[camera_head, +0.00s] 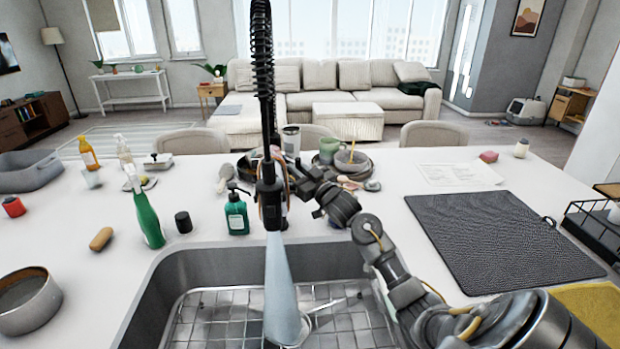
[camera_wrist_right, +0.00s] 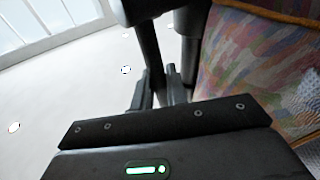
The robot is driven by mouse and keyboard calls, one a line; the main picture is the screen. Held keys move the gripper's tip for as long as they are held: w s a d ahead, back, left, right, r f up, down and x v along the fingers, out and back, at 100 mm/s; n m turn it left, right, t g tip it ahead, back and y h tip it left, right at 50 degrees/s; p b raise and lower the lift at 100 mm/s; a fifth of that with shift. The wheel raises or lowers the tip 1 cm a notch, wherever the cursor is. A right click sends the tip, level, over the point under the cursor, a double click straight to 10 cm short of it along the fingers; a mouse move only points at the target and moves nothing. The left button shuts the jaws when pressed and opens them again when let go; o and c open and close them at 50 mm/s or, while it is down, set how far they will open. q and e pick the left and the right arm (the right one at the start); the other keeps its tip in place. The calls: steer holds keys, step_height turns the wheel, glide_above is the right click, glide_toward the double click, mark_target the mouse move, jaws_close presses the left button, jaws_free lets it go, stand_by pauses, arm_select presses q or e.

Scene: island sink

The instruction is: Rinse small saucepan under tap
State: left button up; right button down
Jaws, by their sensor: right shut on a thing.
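A small round metal saucepan (camera_head: 45,312) with a brownish inside stands on the counter at the far left, left of the sink; no handle shows. The black tap (camera_head: 262,85) with a spring hose rises over the sink (camera_head: 160,290). A wide stream of water (camera_head: 281,290) falls from its head into the sink. My right gripper (camera_head: 275,188) is at the tap head and shut on the tap. The right wrist view shows dark tap parts (camera_wrist_right: 150,45) by the fingers; the exact grip spot is hard to tell. My left gripper is out of view.
A wire rack (camera_head: 215,310) lies in the sink. A green spray bottle (camera_head: 149,220), soap bottle (camera_head: 237,215) and black jar (camera_head: 183,222) stand behind its left rim. A brown brush (camera_head: 101,239) lies nearer the saucepan. A dark mat (camera_head: 500,240) covers the right counter.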

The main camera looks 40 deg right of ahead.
steer(key=shift+s+a+f, duration=0.1)
steer(key=shift+f, duration=0.1)
steer(key=shift+r, duration=0.15)
steer(key=c, duration=1.5)
jaws_free()
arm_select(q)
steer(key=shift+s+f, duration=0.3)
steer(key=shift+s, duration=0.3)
arm_select(e)
steer(key=shift+s, duration=0.25)
arm_select(q)
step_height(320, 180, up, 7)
steer(key=p, duration=0.7)
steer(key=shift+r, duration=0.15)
arm_select(e)
steer(key=shift+s+f, duration=0.15)
steer(key=shift+s, duration=3.5)
steer(key=shift+s+f, duration=0.15)
steer(key=shift+s, duration=3.5)
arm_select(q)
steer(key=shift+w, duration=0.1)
